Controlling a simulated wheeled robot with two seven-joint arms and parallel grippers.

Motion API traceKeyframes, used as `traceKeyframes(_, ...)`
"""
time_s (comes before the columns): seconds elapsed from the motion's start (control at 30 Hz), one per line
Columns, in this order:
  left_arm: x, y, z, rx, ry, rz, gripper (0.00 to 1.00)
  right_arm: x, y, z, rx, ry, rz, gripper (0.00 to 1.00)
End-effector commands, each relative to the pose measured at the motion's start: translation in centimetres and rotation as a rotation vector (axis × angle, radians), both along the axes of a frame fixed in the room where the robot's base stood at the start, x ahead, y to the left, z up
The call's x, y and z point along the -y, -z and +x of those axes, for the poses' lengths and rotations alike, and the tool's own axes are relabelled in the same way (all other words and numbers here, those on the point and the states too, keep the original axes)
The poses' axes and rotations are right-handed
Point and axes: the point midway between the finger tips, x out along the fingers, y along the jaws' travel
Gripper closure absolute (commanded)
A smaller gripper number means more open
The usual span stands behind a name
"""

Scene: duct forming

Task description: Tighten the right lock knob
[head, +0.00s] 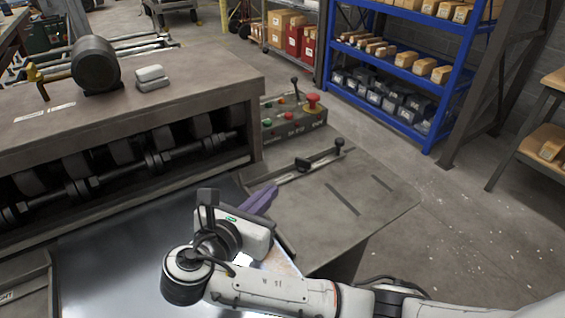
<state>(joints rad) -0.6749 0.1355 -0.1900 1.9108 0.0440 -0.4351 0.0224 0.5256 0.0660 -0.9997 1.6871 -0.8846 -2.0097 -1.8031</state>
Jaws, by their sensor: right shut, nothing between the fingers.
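A dark slide bar with black fittings lies on the flat side table (385,209) of the forming machine. A small black upright knob (339,143) stands at its far end, and a low black block (303,165) sits partway along it. I cannot tell for sure which of these is the right lock knob. My right gripper (268,194) is shut and empty, with its purple-grey fingers pointing up and right near the table's left edge. It is short of the black fittings, apart from them. My left gripper is not in view.
A control box with a red mushroom button (312,100) and a lever stands behind the side table. The roller machine (130,115) fills the left. Shiny sheet metal (110,262) lies below it. Blue shelving (440,85) stands at the back; floor at right is clear.

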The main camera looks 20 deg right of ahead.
Motion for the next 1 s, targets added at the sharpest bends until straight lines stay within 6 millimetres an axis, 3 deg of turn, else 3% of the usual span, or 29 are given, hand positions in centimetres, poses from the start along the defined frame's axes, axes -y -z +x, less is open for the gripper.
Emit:
traceKeyframes(0.17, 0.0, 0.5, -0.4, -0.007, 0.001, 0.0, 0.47, 1.1, 0.5, 1.2, 0.002, -0.001, 0.002, 1.0)
traceKeyframes(0.57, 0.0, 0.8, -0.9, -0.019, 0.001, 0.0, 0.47, 7.1, 3.0, 6.3, 0.0, 0.002, 0.003, 1.0)
traceKeyframes(0.7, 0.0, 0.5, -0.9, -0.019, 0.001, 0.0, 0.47, 8.6, 2.8, 7.8, 0.0, 0.0, 0.004, 1.0)
traceKeyframes(1.0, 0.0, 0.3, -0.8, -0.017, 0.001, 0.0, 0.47, 9.8, 3.0, 8.9, -0.001, -0.002, 0.005, 1.0)
